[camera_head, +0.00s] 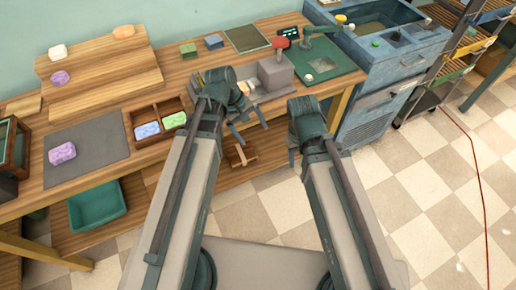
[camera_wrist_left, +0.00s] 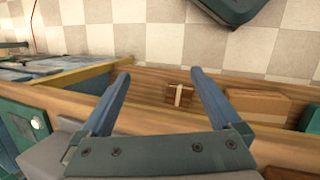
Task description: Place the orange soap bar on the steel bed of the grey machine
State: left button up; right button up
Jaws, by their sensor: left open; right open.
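The orange soap bar (camera_head: 124,31) lies on top of the raised wooden step at the back left of the bench in the head view. The grey machine (camera_head: 275,73), with a red knob on top, stands at the back middle of the bench; its steel bed is partly hidden by my left gripper. My left gripper (camera_head: 250,131) is open and empty in front of the machine. In the left wrist view its fingers (camera_wrist_left: 160,90) are spread, with the bench edge beyond. My right gripper (camera_head: 307,156) is open, to the right of the left one, in front of the bench.
White soap (camera_head: 58,51) and purple soap (camera_head: 60,78) sit on the step. Another purple bar (camera_head: 62,153) lies on a grey mat (camera_head: 100,140). A wooden tray (camera_head: 133,118) holds blue and green bars. A green board (camera_head: 325,62) and blue sink (camera_head: 395,60) stand right.

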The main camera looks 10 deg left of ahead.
pick_arm(q)
jog(key=s+d+f+m+y, duration=0.1)
jog(key=s+d+m+y, duration=0.3)
jog(key=s+m, duration=0.4)
jog(key=m+y, duration=0.1)
jog(key=m, duration=0.2)
jog(key=shift+m, duration=0.4)
jog(key=shift+f, duration=0.1)
jog(key=shift+c, duration=0.2)
dwell(1.0)
